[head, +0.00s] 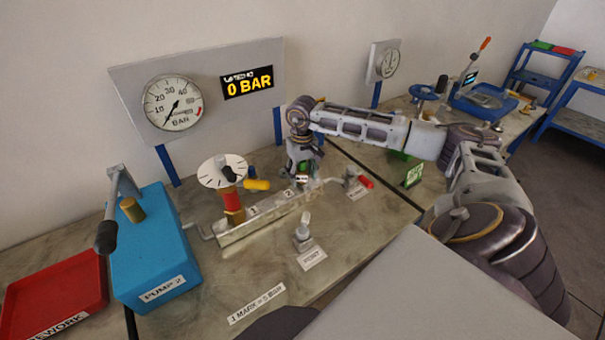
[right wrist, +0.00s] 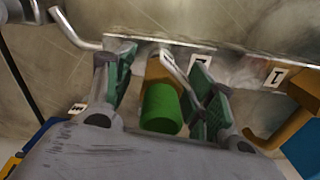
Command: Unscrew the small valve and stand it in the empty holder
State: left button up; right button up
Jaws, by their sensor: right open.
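My right gripper (head: 302,178) is low over the metal rail, by the number 2 tag. In the right wrist view its two green-padded fingers (right wrist: 162,72) are apart. Between them is a small valve with a brass-coloured body and green end (right wrist: 160,107); I cannot tell whether the pads touch it. The gripper mostly hides this valve in the head view. The metal rail (head: 262,219) carries number tags and also shows in the right wrist view (right wrist: 235,55). I cannot clearly pick out the empty holder. My left gripper is not in view.
A red and brass fitting (head: 233,207) with a white dial and yellow handle stands left of my gripper. A red-handled fitting (head: 357,183) stands to the right. The PORT stub (head: 303,234) is in front. A blue pump (head: 152,250) and red tray (head: 55,295) are left.

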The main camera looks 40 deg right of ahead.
jog(key=shift+r, duration=6)
jog(key=shift+s+f, duration=0.1)
jog(key=shift+f, duration=0.05)
jog(key=shift+c, duration=0.4)
